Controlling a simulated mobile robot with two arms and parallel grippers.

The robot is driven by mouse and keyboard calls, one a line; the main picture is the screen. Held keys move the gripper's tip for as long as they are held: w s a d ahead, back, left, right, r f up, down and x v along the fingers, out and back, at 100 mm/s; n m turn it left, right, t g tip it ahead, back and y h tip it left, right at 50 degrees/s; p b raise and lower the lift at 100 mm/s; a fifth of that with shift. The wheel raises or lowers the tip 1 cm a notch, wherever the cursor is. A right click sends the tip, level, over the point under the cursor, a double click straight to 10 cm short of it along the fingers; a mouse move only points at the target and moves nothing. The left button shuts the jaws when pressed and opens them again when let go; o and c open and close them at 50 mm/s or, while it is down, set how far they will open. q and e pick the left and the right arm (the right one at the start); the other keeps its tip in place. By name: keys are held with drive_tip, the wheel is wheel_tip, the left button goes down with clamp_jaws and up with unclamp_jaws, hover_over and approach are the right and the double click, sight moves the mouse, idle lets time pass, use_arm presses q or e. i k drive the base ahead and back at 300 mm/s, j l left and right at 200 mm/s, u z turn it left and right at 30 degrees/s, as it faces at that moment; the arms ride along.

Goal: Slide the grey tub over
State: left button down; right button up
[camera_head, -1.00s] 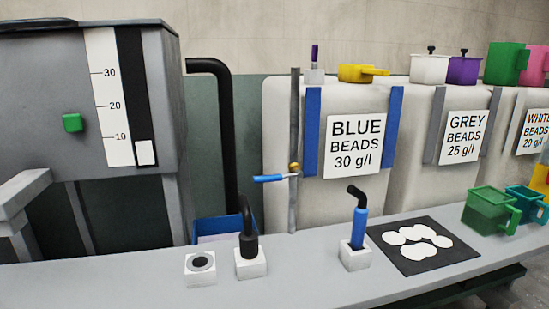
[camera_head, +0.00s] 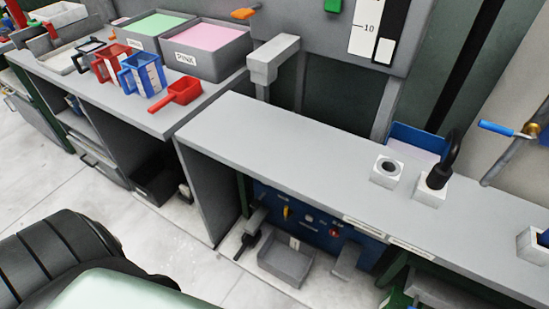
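A small open grey tub (camera_head: 286,262) sits low under the grey bench, below a blue panel. It looks empty apart from a small white tag at its back edge. Two larger grey tubs stand on the left bench: one labelled PINK (camera_head: 207,50) holds pink material, and the one beside it (camera_head: 155,32) holds green material. Neither of my grippers shows in this view.
The grey bench (camera_head: 270,140) is mostly bare, with white block holders (camera_head: 388,171) towards its right. A red scoop (camera_head: 178,93), a blue jug (camera_head: 142,76) and a red jug (camera_head: 110,65) stand before the larger tubs. The floor (camera_head: 140,225) before the benches is clear.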

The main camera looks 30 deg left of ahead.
sight(290, 259)
drive_tip(key=u, duration=0.8)
